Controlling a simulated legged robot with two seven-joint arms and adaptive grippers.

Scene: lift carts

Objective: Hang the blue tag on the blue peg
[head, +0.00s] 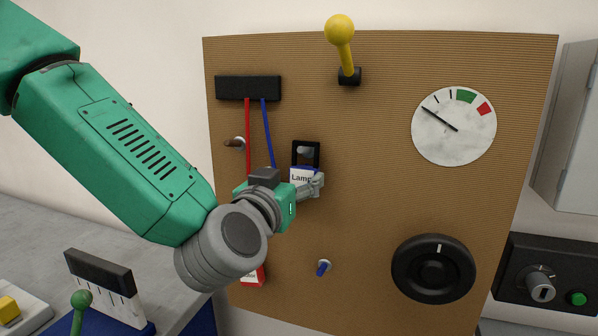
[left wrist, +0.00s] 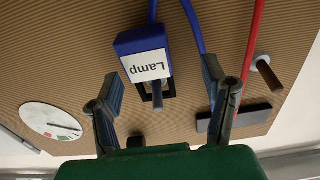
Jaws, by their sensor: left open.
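The blue tag (head: 303,176), with a white "Lamp" label, is on the brown panel. A black square loop at its top appears to be around a grey peg (head: 306,152). In the left wrist view the blue tag (left wrist: 142,47) shows upside down, with a blue cord at its end. My left gripper (head: 314,184) is open at the tag, its fingers spread to either side in the left wrist view (left wrist: 163,80); I cannot tell whether they touch it. The blue peg (head: 322,268) stands bare lower on the panel. My right gripper is not in view.
Red and blue cords run down from a black block (head: 248,88). A brown-tipped peg (head: 235,142) is at left and a red-edged tag (head: 252,276) hangs below my wrist. A yellow-knobbed lever (head: 340,40), gauge (head: 454,126) and black dial (head: 433,268) occupy the panel.

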